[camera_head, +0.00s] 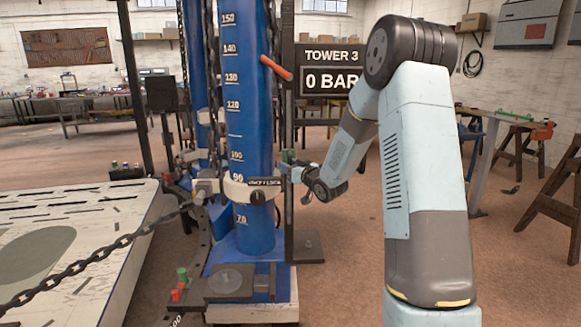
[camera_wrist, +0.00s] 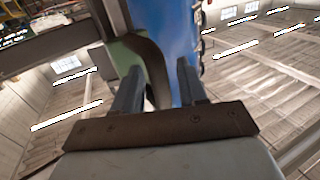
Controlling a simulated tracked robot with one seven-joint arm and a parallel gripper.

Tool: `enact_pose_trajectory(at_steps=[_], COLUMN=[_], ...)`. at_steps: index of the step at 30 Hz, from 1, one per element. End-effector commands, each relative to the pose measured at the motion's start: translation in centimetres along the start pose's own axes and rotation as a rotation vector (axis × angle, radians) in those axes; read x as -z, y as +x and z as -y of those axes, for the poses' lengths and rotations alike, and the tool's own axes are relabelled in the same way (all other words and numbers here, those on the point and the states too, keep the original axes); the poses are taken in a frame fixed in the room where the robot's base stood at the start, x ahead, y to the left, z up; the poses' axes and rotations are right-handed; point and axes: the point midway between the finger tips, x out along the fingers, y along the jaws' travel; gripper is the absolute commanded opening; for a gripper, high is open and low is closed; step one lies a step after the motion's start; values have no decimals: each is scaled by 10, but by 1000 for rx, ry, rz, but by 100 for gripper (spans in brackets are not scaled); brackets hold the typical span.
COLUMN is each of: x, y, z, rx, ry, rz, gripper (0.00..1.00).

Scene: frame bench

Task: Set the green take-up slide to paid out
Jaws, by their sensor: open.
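A small green part (camera_head: 288,155) sits at the right side of the blue tower (camera_head: 240,110), just above the collar. Another small green piece (camera_head: 182,273) stands by red pieces at the tower's foot. I cannot tell for sure which is the take-up slide, or its setting. My gripper (camera_head: 297,172) is at the collar's right side, close to the upper green part. In the wrist view my gripper (camera_wrist: 158,85) has its two fingers apart, with a green surface (camera_wrist: 122,52) and a dark curved piece just beyond. I see nothing clearly held; contact is unclear.
A chain (camera_head: 95,255) runs from the collar across the pale slab (camera_head: 80,220) at left. A dark upright post stands right of the tower, near my gripper. A sign (camera_head: 332,80) reads "TOWER 3, 0 BAR". Open floor lies right of the tower base.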

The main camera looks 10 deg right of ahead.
Motion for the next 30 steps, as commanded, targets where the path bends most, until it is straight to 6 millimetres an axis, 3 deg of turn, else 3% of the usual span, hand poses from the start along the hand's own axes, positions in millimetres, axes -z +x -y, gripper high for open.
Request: enact_pose_trajectory(at_steps=[5,18,30], x=[0,0,1], y=[0,0,-1], z=[0,0,-3], rx=[0,0,-1], ry=[0,0,-1], rz=[0,0,0], gripper=[41,0,0])
